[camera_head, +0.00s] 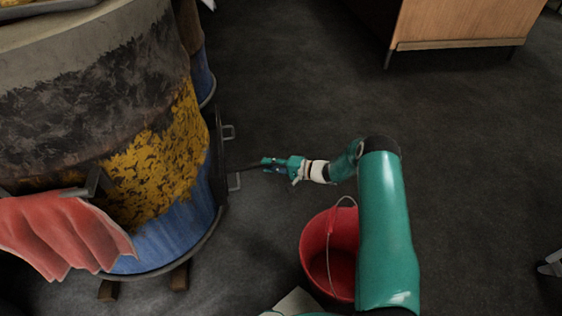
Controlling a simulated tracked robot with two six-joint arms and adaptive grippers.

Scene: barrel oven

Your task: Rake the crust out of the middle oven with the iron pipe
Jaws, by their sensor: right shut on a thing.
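The barrel oven (150,165) fills the left side, with a blue lower body, flaking yellow paint and a blackened upper part. Its dark door frame (217,160) faces right and is seen edge-on. My teal right gripper (268,163) is just right of that frame, shut on the iron pipe (250,168). Only a short dark length of the pipe shows, pointing left toward the frame. I cannot tell how far it goes inside. The crust and the oven's inside are hidden. My left gripper is out of view.
A red bucket (315,243) stands on the floor below my right forearm, partly covered by it. A red cloth (65,235) hangs on the oven's front. Another blue barrel (202,75) stands behind. A wooden cabinet (465,22) is at the back right. The dark floor between is clear.

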